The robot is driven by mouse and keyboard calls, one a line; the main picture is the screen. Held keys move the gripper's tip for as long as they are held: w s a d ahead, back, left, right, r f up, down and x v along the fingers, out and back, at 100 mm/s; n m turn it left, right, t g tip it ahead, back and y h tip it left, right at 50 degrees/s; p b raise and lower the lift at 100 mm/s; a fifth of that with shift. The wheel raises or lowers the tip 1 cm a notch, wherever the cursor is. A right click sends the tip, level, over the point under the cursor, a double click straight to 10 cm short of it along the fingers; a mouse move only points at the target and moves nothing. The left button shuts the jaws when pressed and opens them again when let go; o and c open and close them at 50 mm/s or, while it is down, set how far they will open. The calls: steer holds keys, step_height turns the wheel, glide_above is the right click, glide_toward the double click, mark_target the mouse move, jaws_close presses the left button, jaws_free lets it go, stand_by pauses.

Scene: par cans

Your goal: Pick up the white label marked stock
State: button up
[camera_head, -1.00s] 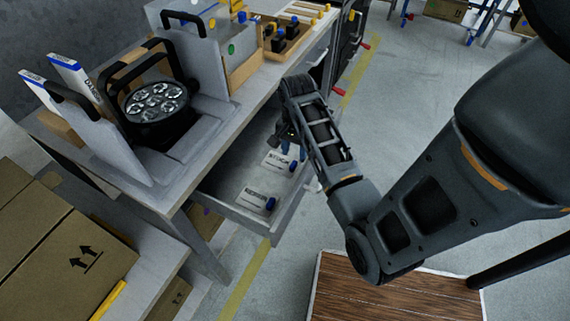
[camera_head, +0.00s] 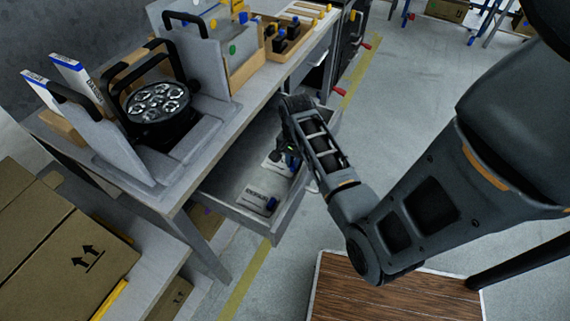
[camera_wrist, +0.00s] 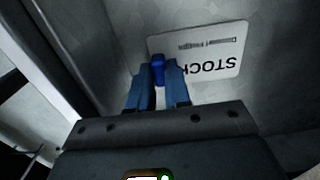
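The white label marked STOCK (camera_wrist: 215,62) lies in the open drawer, its print upside down in the wrist view. A blue tab (camera_wrist: 158,68) stands up from its near edge. My gripper (camera_wrist: 158,76) has its two blue fingers on either side of this tab, and the tab fills the narrow gap between the tips. It looks shut on the tab; the label still lies flat. In the head view my gripper (camera_head: 289,155) is low inside the drawer and hides much of the stock label (camera_head: 272,164).
A second white label (camera_head: 254,200) with a blue tab lies nearer in the same drawer (camera_head: 234,214). The drawer walls stand close around my gripper. The bench above holds a par can (camera_head: 158,104), grey panels and a wooden tray (camera_head: 286,46). Cardboard boxes (camera_head: 62,235) stand at left.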

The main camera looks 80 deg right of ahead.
jaws_close()
